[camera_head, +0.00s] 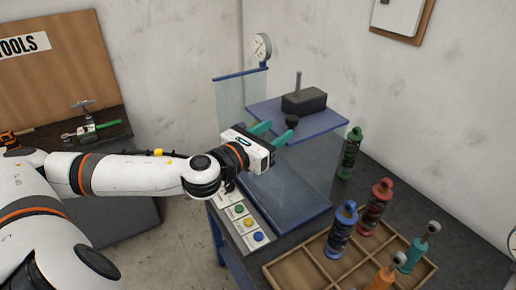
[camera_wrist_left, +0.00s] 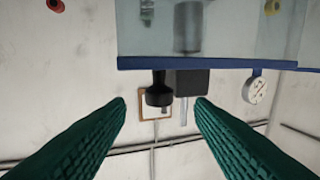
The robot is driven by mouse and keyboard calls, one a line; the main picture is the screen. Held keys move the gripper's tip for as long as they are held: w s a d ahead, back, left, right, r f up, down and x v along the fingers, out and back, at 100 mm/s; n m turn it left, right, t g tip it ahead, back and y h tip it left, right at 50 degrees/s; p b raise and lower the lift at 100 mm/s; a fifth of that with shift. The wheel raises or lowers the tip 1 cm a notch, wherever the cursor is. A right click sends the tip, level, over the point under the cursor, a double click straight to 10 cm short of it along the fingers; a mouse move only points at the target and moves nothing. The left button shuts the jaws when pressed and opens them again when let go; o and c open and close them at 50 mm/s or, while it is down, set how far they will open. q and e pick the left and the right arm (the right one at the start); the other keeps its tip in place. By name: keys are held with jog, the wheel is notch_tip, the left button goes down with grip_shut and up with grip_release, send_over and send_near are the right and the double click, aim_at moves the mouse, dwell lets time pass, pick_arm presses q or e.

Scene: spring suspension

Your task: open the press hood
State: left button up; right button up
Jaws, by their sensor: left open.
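The press hood is a clear glass guard with a blue edge (camera_head: 327,123) on the workbench. A black knob (camera_head: 292,121) sits by the blue edge, just beyond my left gripper's fingertips. My left gripper (camera_head: 279,132) has teal fingers spread open with nothing between them. In the left wrist view the knob (camera_wrist_left: 159,92) appears between the two open fingers (camera_wrist_left: 160,103), under the blue edge (camera_wrist_left: 215,63). I cannot tell how far it is from the fingertips. My right gripper is not in view.
A dark block (camera_head: 304,101) with an upright rod is at the press top. A button panel (camera_head: 243,220) lies below my left wrist. Several colored shock absorbers (camera_head: 373,207) stand in and near a wooden tray (camera_head: 300,272) at right. A gauge (camera_head: 261,47) is behind.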

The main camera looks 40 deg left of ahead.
pick_arm(q)
jog(key=shift+s+a, duration=0.2)
jog(key=shift+s, duration=1.2)
jog(key=shift+s+a, duration=0.15)
jog(key=shift+s, duration=1.2)
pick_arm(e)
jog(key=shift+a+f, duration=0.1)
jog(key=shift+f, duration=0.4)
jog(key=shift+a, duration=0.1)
